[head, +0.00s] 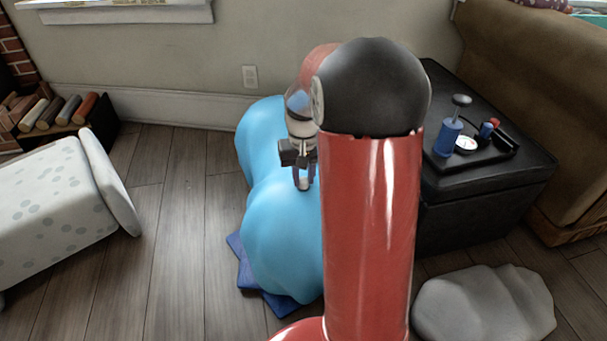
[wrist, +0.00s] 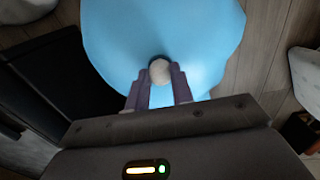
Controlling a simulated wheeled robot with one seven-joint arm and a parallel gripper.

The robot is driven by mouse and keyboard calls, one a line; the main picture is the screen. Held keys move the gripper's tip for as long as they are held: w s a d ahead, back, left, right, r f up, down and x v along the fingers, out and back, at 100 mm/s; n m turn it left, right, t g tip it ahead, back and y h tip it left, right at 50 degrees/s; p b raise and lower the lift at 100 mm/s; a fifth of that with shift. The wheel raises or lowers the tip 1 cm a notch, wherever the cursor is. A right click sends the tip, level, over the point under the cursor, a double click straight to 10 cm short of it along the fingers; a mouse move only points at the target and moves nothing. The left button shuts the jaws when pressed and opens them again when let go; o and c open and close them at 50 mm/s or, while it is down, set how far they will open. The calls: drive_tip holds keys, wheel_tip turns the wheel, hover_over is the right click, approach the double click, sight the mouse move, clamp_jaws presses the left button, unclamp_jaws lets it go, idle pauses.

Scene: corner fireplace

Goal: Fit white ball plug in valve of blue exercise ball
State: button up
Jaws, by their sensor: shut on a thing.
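The blue exercise ball (head: 268,225) looks lumpy and slumped, resting on a dark blue mat (head: 240,262). In the wrist view the ball (wrist: 205,35) fills the upper middle. My gripper (head: 304,182) points down at the ball's upper surface. In the wrist view my gripper (wrist: 161,79) is shut on the white ball plug (wrist: 160,71), held between the fingertips. A dark rim, probably the valve, shows just beyond the plug against the ball. I cannot tell whether the plug is inside it or just above. My red arm hides the ball's right side in the head view.
A black ottoman (head: 470,195) stands at the right, bearing a tray with a blue hand pump (head: 450,135) and small items. A grey lumpy cushion or stone (head: 483,305) lies in front of it. A spotted pale bench (head: 55,205) is at the left, with bare wooden floor between.

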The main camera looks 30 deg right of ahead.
drive_tip(key=shift+f, duration=0.2)
drive_tip(key=o, duration=1)
drive_tip(key=shift+o, duration=0.2)
wheel_tip(320, 180, up, 7)
drive_tip(key=shift+f+p, duration=0.2)
drive_tip(key=shift+p, duration=0.55)
drive_tip(key=shift+s+a+r, duration=0.1)
drive_tip(key=shift+r, duration=0.7)
drive_tip(key=s+a+r+n+t+p, duration=0.1)
drive_tip(key=s+a+r+p, duration=0.3)
drive_tip(key=s, duration=0.6)
drive_tip(key=s+a+r+n+t+p, duration=0.2)
drive_tip(key=s+a+r+t+p, duration=0.2)
drive_tip(key=s+a+r, duration=0.5)
wheel_tip(320, 180, up, 2)
drive_tip(key=shift+s+a+t+p, duration=0.25)
drive_tip(key=shift+s+t+p, duration=0.05)
drive_tip(key=shift+s+p, duration=0.2)
